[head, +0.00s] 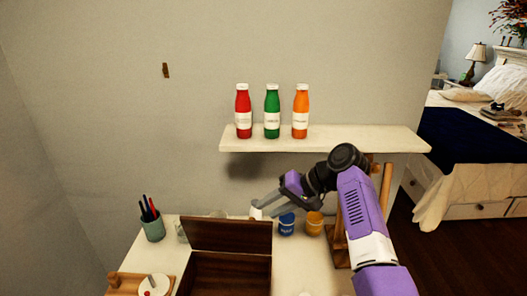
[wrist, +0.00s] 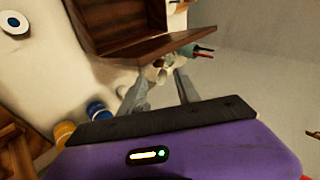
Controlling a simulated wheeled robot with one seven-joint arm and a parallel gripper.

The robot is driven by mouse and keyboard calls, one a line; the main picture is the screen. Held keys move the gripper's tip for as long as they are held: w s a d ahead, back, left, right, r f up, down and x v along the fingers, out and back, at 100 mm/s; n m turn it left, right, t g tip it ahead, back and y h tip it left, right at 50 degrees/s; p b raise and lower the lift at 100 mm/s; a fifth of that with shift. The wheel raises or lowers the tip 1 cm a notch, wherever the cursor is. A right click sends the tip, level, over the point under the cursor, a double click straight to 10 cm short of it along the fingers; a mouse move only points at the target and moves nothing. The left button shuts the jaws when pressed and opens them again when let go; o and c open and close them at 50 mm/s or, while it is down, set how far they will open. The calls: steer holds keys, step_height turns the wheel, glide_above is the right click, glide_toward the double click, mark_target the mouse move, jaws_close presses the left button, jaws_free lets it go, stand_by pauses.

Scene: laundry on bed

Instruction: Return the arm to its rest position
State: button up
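My gripper (head: 263,208) is at the end of my purple arm, above the table and just right of the raised lid of a dark wooden box (head: 228,236). In the wrist view my gripper (wrist: 160,80) has its two grey fingers spread apart, with nothing visible held between them. The arm is bent and reaches in from the right, below the wall shelf. The box stands open and shows in the wrist view too (wrist: 108,43).
A shelf (head: 325,145) above carries red (head: 243,115), green (head: 272,115) and orange (head: 300,115) bottles. Blue (head: 286,226) and yellow (head: 314,224) containers stand near my gripper. A pen cup (head: 153,228) is left, a wooden stand (head: 338,245) right. A bed (head: 475,140) is far right.

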steer(key=w+d+r+m+t+h, duration=0.1)
steer(key=w+d+r+t+h, duration=0.15)
steer(key=w+d+t, duration=0.45)
steer(key=s+d+f+m+t+h, duration=0.1)
steer(key=s+d+f+t+h, duration=0.45)
steer(key=s, duration=0.75)
steer(key=s+d+n, duration=0.1)
steer(key=s+d, duration=0.1)
steer(key=s, duration=2.2)
steer(key=s+d+n, duration=0.1)
steer(key=s+d, duration=0.1)
steer(key=s, duration=2.2)
steer(key=shift+s+f+h, duration=0.4)
steer(key=shift+f, duration=0.05)
steer(key=shift+a, duration=0.1)
